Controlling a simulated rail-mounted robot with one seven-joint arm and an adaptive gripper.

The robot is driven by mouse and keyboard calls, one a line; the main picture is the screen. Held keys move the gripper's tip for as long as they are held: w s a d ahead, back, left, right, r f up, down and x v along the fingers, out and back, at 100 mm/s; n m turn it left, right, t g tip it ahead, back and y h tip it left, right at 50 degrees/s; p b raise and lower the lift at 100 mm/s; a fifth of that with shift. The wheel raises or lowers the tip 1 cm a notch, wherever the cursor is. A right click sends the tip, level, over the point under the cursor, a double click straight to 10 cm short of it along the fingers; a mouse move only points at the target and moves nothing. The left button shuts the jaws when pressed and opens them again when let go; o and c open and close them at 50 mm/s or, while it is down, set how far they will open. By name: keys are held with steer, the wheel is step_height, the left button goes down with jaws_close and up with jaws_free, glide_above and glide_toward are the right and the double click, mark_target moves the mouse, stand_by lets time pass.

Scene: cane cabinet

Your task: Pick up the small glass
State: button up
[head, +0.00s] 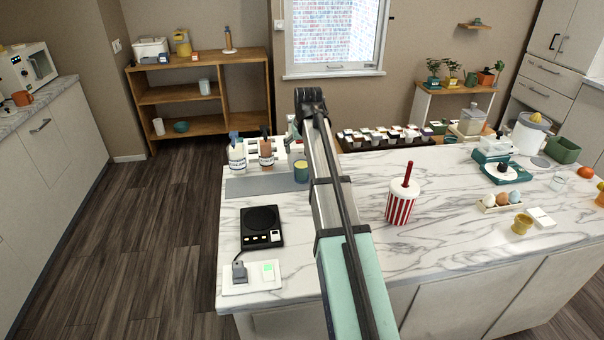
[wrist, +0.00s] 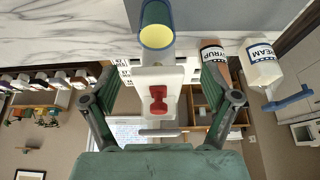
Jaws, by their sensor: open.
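A small clear glass (head: 559,182) stands upright on the right part of the marble island (head: 450,185) in the head view. It does not show in the wrist view. My gripper (wrist: 160,82) is open, its two fingers spread wide in the wrist view. In the head view my arm hides the gripper; the arm reaches over the left-middle of the island, far to the left of the glass. In the wrist view a white machine with a red part (wrist: 157,100) shows between the fingers, and I cannot tell the distance to it.
A green cup (head: 301,171), syrup bottle (head: 266,152) and cream bottle (head: 237,156) stand near my arm. A striped lidded cup (head: 402,201) is right of it.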

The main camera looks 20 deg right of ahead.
steer(key=p, duration=0.1)
glide_toward(302, 165)
step_height(302, 165, down, 3)
steer(key=a, duration=0.1)
steer(key=shift+p+x, duration=1.1)
steer(key=shift+x, duration=1.5)
steer(key=shift+s+d, duration=0.1)
steer(key=shift+d, duration=0.1)
steer(key=c, duration=1.6)
steer(key=shift+r, duration=0.2)
steer(key=shift+c, duration=0.2)
steer(key=shift+r+b, duration=0.75)
steer(key=shift+r, duration=0.75)
steer(key=s+a+b, duration=0.2)
steer(key=s, duration=0.6)
steer(key=s+a+b, duration=0.2)
steer(key=s, duration=0.7)
steer(key=shift+a, duration=0.35)
steer(key=shift+s, duration=0.2)
